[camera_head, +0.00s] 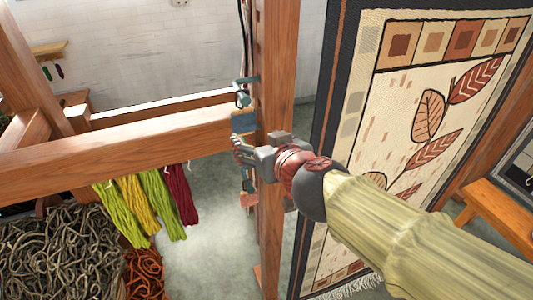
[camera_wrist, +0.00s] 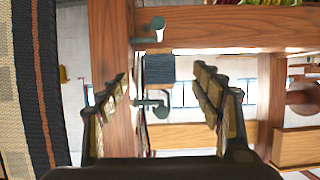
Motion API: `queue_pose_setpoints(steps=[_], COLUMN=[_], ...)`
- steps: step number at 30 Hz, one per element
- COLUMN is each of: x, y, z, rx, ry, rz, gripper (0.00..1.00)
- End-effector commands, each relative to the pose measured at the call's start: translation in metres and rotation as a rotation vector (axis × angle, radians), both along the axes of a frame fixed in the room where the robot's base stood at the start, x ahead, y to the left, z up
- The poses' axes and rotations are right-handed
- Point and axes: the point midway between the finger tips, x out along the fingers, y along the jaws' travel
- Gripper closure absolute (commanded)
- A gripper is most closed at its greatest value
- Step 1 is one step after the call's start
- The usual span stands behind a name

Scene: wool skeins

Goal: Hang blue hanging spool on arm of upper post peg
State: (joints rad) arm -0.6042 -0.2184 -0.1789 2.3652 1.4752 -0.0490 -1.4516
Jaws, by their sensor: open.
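The blue spool (camera_head: 243,122) is beside the wooden post (camera_head: 275,70), just below the upper peg (camera_head: 241,92). In the wrist view, which looks upside down, the dark blue spool (camera_wrist: 160,68) shows between my fingers, with clear gaps on both sides. The upper peg (camera_wrist: 152,106) is below it in that picture, and another peg (camera_wrist: 150,30) is above it. I cannot tell whether the spool hangs on the upper peg's arm. My gripper (camera_head: 240,150) is open and empty in front of the post, slightly below the spool; its fingers also frame the wrist view (camera_wrist: 161,71).
A wooden beam (camera_head: 130,138) meets the post on the left, with green, yellow and dark red skeins (camera_head: 150,205) hanging beneath. A patterned rug (camera_head: 400,100) hangs right of the post. Grey wool (camera_head: 60,250) lies heaped at lower left. Bare floor shows below my gripper.

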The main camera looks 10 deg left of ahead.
Motion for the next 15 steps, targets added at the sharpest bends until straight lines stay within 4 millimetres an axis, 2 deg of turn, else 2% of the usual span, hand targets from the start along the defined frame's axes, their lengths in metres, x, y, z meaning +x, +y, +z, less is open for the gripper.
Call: queue_pose_setpoints(steps=[15], x=[-0.032], y=[-0.020], z=[0.000], rx=[0.001], ry=[0.001], rz=[-0.002], gripper=[0.34])
